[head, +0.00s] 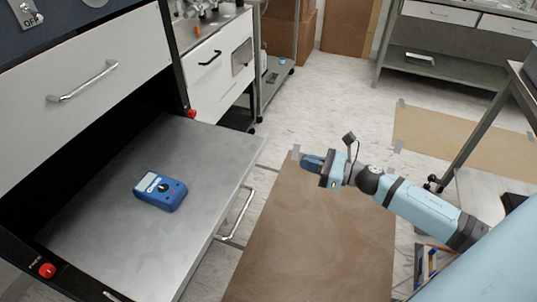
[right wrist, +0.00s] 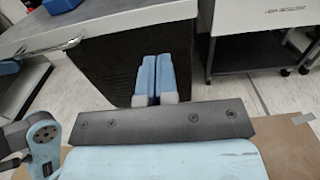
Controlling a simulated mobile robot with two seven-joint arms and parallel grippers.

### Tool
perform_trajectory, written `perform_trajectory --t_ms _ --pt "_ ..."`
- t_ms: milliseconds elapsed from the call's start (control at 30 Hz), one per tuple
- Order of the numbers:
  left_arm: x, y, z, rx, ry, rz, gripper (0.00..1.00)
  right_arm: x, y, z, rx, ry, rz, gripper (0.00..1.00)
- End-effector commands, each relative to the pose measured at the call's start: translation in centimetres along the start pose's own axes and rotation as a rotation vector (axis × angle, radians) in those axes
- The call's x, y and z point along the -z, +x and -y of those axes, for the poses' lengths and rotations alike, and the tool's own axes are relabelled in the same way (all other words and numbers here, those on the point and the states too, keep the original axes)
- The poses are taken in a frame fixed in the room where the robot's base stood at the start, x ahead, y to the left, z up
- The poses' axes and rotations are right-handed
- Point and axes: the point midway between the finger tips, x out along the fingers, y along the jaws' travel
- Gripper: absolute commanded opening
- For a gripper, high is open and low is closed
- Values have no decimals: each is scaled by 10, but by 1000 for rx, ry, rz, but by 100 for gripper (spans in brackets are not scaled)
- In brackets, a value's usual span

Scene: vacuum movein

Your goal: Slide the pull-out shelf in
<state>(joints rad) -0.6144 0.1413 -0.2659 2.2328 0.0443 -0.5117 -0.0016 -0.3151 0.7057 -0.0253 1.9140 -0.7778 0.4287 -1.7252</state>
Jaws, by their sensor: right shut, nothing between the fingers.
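The pull-out shelf (head: 150,225) is a flat grey metal surface standing out from the black cabinet at the left of the head view. A silver bar handle (head: 236,217) runs along its front edge. In the right wrist view, the shelf front (right wrist: 165,14) crosses the top, with part of the handle (right wrist: 45,50) at the left. My right gripper (head: 305,161) is shut and empty, in front of the shelf and to the right of its handle, apart from it. Its two blue fingers (right wrist: 153,98) are together in the wrist view.
A blue multimeter (head: 160,191) lies on the shelf. Above it is a closed white drawer (head: 85,75). Red buttons (head: 192,114) sit on the cabinet frame. A brown mat (head: 310,235) covers the floor before the shelf. A metal table stands at the right.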

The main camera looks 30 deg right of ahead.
Motion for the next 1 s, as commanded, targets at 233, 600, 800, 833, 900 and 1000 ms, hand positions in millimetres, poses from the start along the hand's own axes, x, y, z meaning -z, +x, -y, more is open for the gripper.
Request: perform_trajectory --t_ms 233,600,800,833,900,1000 --pt "0 0 0 0 0 -1 43 -2 50 1 -1 -2 3 0" --pt "0 0 0 -1 0 -1 43 0 102 0 1 3 2 0" --pt "0 0 0 -1 -1 -1 43 0 108 0 1 4 0 0" --pt "0 0 0 -1 0 -1 43 0 109 0 1 4 0 0" --pt "0 0 0 -1 -1 -1 43 0 108 0 1 4 0 0" --pt "0 0 0 -1 0 -1 43 0 108 0 1 4 0 0"
